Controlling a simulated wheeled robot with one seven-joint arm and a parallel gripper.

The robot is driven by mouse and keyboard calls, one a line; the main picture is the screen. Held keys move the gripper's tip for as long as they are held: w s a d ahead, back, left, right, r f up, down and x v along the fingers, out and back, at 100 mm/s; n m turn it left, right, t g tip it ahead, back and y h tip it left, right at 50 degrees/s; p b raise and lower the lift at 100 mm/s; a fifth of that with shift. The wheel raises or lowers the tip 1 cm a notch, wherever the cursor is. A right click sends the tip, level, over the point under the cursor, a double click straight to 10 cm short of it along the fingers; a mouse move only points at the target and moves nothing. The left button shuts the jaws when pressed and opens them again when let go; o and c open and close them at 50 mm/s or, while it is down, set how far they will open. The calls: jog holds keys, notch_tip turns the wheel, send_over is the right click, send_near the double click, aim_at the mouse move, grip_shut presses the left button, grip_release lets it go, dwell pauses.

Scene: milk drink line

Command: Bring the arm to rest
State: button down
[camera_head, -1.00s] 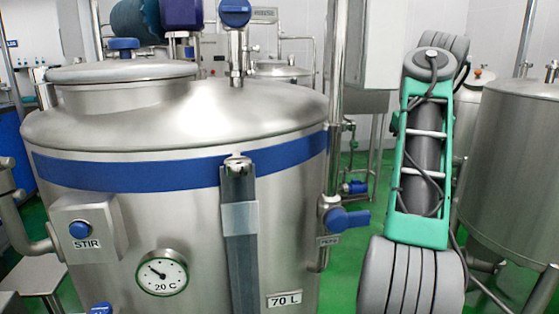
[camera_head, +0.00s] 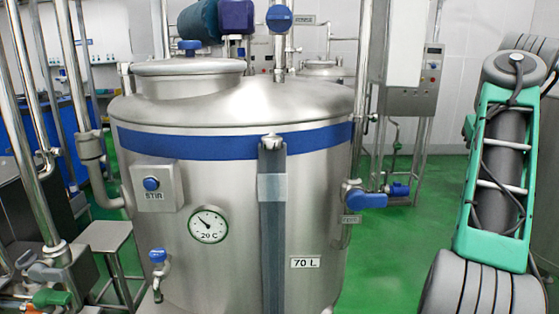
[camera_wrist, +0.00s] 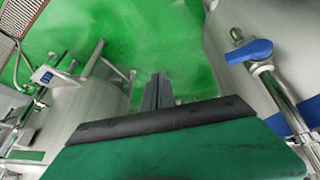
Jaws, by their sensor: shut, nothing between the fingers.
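My gripper (camera_wrist: 157,92) shows in the wrist view as two dark fingers pressed together beyond the black-edged green wrist housing. It is shut and empty, with green floor behind the fingertips. In the head view my green and grey arm stands folded at the right edge, slightly tilted. My gripper is out of sight there.
A large steel tank (camera_head: 232,112) with a blue band fills the middle of the head view. A blue-handled valve (camera_head: 366,199) sticks out at its right, also seen in the wrist view (camera_wrist: 249,51). Pipes and a steel stool (camera_head: 103,237) stand left. Green floor (camera_head: 400,255) lies clear between tank and arm.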

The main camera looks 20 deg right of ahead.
jog(key=w+d+f+m+h, duration=0.1)
jog(key=w+d+f+m, duration=0.15)
jog(key=f, duration=0.35)
jog(key=w+d+f+m, duration=0.1)
jog(key=d+f, duration=0.3)
jog(key=f, duration=0.2)
jog(key=s+a+f+g+y, duration=0.1)
jog(key=a+f, duration=0.2)
jog(key=f, duration=0.4)
jog(key=a+f+g, duration=0.1)
jog(key=a+f, duration=0.3)
jog(key=f, duration=0.3)
jog(key=s+a+f+n+y, duration=0.15)
jog(key=a+f, duration=0.25)
jog(key=a, duration=0.5)
jog(key=s+a+f+n, duration=0.25)
jog(key=a+f, duration=0.25)
jog(key=a, duration=0.4)
jog(key=s+a+f+n+y, duration=0.1)
jog(key=s+a+f, duration=0.25)
jog(key=a, duration=0.65)
jog(key=a+r+n+t, duration=0.1)
jog(key=a+r+n, duration=0.1)
jog(key=a, duration=0.4)
jog(key=w+a+r+n+t, duration=0.1)
jog(key=a+n, duration=0.2)
jog(key=a, duration=0.4)
jog(key=shift+w+a+r+y, duration=0.2)
jog(key=shift+r+y, duration=0.2)
jog(key=shift+y, duration=0.05)
